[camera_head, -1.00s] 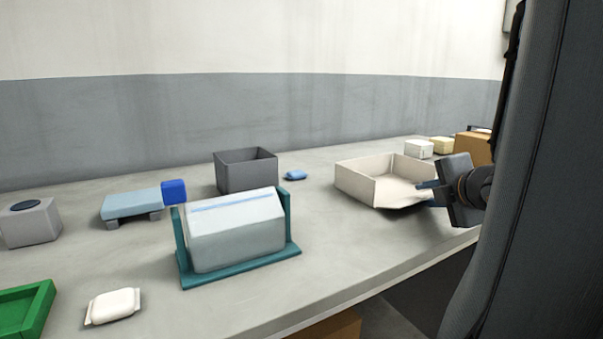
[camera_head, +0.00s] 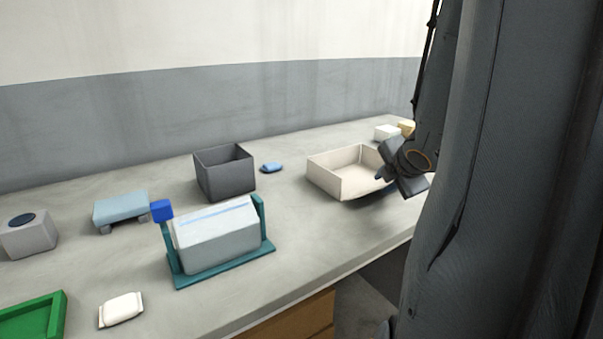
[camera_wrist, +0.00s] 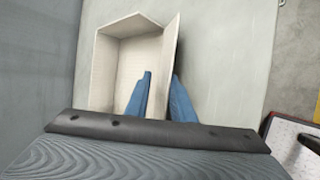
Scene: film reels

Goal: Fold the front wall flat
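A cream open box (camera_head: 327,182) stands on the table at the centre right of the head view. In the wrist view the same box (camera_wrist: 104,75) is seen from above, its front wall (camera_wrist: 170,50) standing as a thin panel along its right side, leaning somewhat. My gripper (camera_wrist: 160,74) has blue fingers, one inside the box and one outside the wall, with a visible gap between the tips. It looks open around the wall; I cannot see contact. In the head view my gripper (camera_head: 385,183) is at the box's right front corner and hides part of it.
A grey bin (camera_head: 224,180) and a small blue item (camera_head: 271,168) stand left of the box. A grey block in a teal holder (camera_head: 225,260) is nearer the front. Small cream blocks (camera_head: 387,132) lie behind. Table space in front of the box is clear.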

